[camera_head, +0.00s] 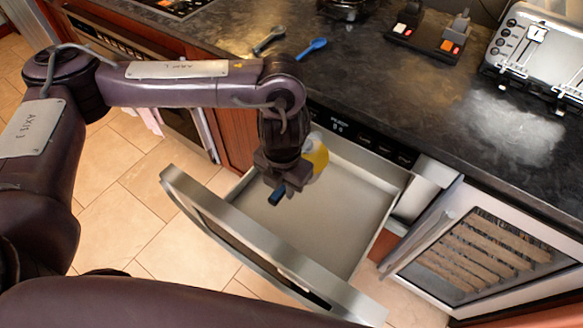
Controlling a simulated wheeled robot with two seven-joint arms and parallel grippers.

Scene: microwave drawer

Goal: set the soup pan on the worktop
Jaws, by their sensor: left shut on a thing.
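The soup pan (319,157) is mostly hidden behind my left gripper. A rounded yellow part of it shows just right of the jaws, over the open microwave drawer. My left gripper (284,178) points down above the drawer and is shut on the pan. A small dark blue piece at the jaws looks like the end of the pan's handle. I cannot tell whether the pan touches the drawer floor. The open microwave drawer (300,232) has a bare pale floor. The dark stone worktop (375,88) runs behind it. My right gripper is not in view.
On the worktop lie a grey utensil (268,40) and a blue spoon (312,48). A dark stand with red and orange parts (430,35) and a toaster (535,50) stand further right. A glass-fronted cooler door (480,255) is right of the drawer. The worktop's front middle is clear.

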